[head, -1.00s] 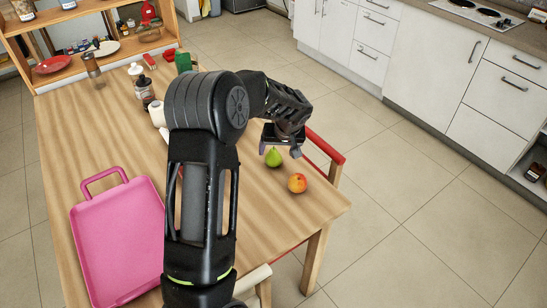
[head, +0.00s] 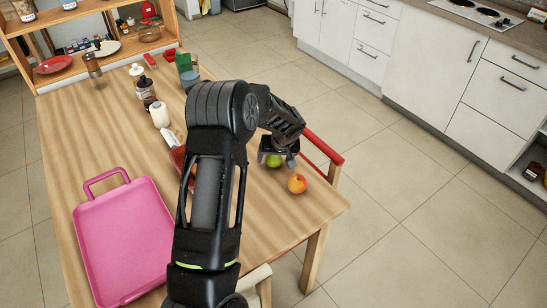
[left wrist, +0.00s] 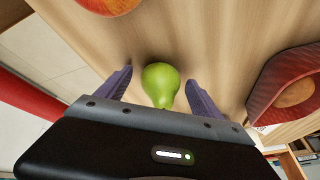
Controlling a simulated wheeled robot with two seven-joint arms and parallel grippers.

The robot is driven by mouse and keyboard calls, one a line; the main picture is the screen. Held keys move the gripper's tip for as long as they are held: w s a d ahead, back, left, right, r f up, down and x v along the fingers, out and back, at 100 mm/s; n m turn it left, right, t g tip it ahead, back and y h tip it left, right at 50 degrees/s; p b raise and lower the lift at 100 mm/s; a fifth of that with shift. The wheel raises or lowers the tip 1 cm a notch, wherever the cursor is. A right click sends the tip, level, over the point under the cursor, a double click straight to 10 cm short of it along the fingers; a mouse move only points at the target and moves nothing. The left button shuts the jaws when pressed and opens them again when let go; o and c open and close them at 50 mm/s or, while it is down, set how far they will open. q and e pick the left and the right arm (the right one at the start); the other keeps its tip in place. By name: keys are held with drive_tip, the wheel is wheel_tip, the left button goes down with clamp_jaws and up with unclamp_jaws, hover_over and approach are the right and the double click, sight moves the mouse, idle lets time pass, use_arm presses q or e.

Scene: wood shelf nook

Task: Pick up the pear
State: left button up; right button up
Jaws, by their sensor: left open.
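The green pear (head: 273,160) stands on the wooden table near its right edge, partly hidden by my gripper in the head view. My left gripper (head: 276,163) is right over it. In the left wrist view the pear (left wrist: 160,84) shows between the two open purple-grey fingers of my left gripper (left wrist: 157,88), with a gap on either side. Nothing is held. My right gripper is not in view.
An orange-red fruit (head: 297,183) lies close beside the pear. A red woven basket (left wrist: 285,88) is on the other side. A pink case (head: 125,238) lies at the left of the wooden table (head: 75,140). A red-topped chair back (head: 325,148) borders the right edge.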

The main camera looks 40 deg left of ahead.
use_arm(q)
drive_tip(key=shift+c, duration=0.6)
drive_tip(key=c, duration=1.4)
drive_tip(key=shift+r, duration=0.15)
wheel_tip(320, 180, up, 10)
drive_tip(key=shift+f+b, duration=0.1)
drive_tip(key=shift+b, duration=0.7)
drive_tip(key=s+d+r+m, duration=0.1)
drive_tip(key=d+r+m, duration=0.1)
drive_tip(key=d, duration=0.7)
drive_tip(key=s+d+r+m+t+h, duration=0.1)
drive_tip(key=d+r+m, duration=0.1)
drive_tip(key=d, duration=0.7)
drive_tip(key=s+d+r+m+t+h, duration=0.1)
drive_tip(key=d+m, duration=0.3)
drive_tip(key=d, duration=0.6)
drive_tip(key=shift+s+r, duration=0.5)
drive_tip(key=shift+r, duration=0.1)
drive_tip(key=shift+h, duration=0.3)
